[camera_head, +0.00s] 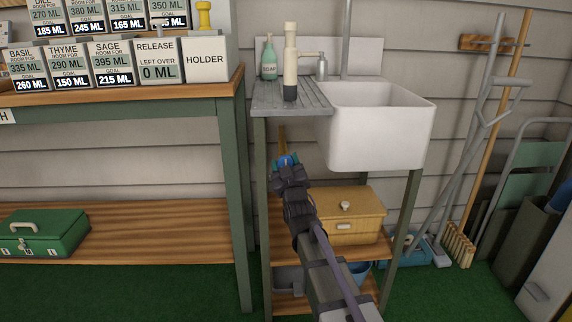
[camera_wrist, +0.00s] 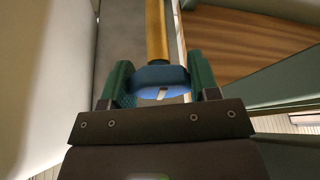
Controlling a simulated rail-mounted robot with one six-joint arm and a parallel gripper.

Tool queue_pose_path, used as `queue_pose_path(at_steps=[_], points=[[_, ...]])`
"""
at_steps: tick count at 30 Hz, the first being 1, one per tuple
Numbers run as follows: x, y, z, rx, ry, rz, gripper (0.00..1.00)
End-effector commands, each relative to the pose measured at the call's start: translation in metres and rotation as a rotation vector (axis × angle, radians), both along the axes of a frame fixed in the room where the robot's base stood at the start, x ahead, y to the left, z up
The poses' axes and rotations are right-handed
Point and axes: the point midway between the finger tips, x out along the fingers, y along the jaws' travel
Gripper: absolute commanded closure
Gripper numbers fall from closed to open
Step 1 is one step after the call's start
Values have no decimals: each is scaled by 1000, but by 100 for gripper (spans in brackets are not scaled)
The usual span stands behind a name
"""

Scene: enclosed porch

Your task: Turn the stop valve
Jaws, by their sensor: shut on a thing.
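The stop valve has a blue round handle (camera_wrist: 163,92) with a pale mark on its face, at the end of a brass-coloured pipe (camera_wrist: 155,30). In the head view the blue handle (camera_head: 287,160) shows below the drainboard at the left of the sink, with a bit of the pipe (camera_head: 283,140) above it. My gripper (camera_wrist: 163,88) is shut on the blue handle, one green finger on each side. In the head view my gripper (camera_head: 286,164) covers most of the valve.
The grey drainboard (camera_head: 290,97) and white sink (camera_head: 378,125) are just above my gripper. A green table leg (camera_head: 235,200) stands to the left. A wooden drawer box (camera_head: 345,215) sits on the shelf below, close to my arm. A broom (camera_head: 458,245) leans at the right.

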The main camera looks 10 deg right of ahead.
Motion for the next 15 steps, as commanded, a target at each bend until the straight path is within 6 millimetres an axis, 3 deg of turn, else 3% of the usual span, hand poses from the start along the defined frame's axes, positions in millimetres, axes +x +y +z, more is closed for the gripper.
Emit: queue_pose_path(at_steps=[3, 15], points=[[0, 0, 0, 0, 0, 0, 68], [0, 0, 0, 108, -17, 0, 68]])
